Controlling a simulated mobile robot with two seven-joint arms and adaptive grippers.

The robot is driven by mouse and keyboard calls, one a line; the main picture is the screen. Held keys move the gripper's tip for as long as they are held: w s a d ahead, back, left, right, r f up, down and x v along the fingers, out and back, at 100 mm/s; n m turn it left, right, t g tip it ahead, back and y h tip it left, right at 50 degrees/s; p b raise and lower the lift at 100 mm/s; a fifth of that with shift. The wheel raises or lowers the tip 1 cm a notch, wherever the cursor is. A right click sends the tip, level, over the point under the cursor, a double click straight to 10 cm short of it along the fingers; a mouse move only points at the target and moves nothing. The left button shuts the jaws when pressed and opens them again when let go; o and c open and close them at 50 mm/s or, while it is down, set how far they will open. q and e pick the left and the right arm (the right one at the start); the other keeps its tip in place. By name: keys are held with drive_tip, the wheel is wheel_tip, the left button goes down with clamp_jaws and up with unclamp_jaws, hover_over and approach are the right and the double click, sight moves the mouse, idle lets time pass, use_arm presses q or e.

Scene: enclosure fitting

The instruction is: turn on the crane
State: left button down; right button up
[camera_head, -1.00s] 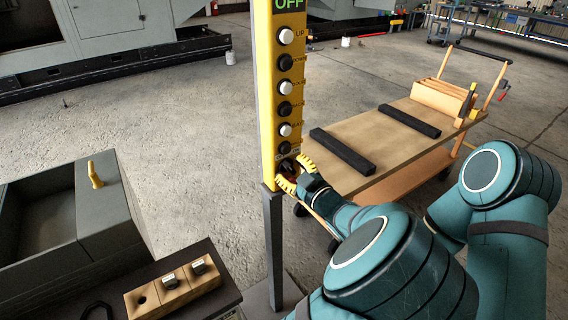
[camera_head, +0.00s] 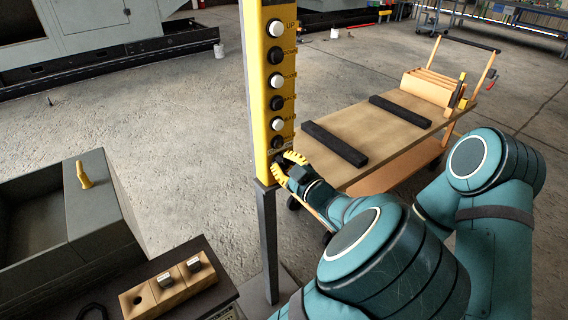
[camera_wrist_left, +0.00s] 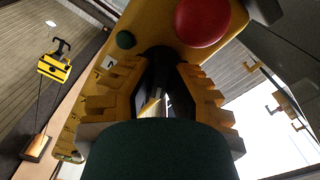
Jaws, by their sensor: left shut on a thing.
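The yellow crane control panel (camera_head: 259,110) stands upright on a grey post, with a column of white and black buttons facing right. My left gripper (camera_head: 285,163), with yellow ridged fingers, is at the panel's lower end. It is shut on a dark knob (camera_head: 279,158), mostly hidden by the fingers. In the left wrist view, the gripper (camera_wrist_left: 160,78) has its fingers either side of the dark knob (camera_wrist_left: 163,52). A large red button (camera_wrist_left: 202,18) and a small green button (camera_wrist_left: 126,40) are beside it on the yellow panel. A yellow crane hook block (camera_wrist_left: 55,66) hangs at the left.
A cart (camera_head: 372,139) with two black bars on top stands behind the gripper, to its right. A grey bin (camera_head: 110,215) and a wooden block with switches (camera_head: 140,303) are at the lower left. Open concrete floor (camera_head: 170,130) lies left of the panel.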

use_arm(q)
drive_tip(key=shift+r, duration=0.1)
drive_tip(key=shift+w+a+r+m+p, duration=0.15)
drive_tip(key=shift+m+p, duration=0.55)
drive_tip(key=shift+p, duration=0.4)
drive_tip(key=m+p, duration=0.4)
drive_tip(key=shift+p, duration=0.3)
drive_tip(key=m+p, duration=0.2)
drive_tip(key=m, duration=0.1)
drive_tip(key=shift+m, duration=0.4)
drive_tip(key=shift+m+p, duration=1.05)
drive_tip(key=shift+m, duration=0.25)
use_arm(e)
wheel_tip(320, 180, up, 11)
drive_tip(key=w, duration=0.2)
drive_tip(key=shift+d+t, duration=0.25)
drive_tip(key=shift+t, duration=0.05)
drive_tip(key=shift+r, duration=0.15)
use_arm(q)
drive_tip(key=c, duration=0.9)
unclamp_jaws()
drive_tip(key=shift+f, duration=0.2)
drive_tip(key=shift+c, duration=0.2)
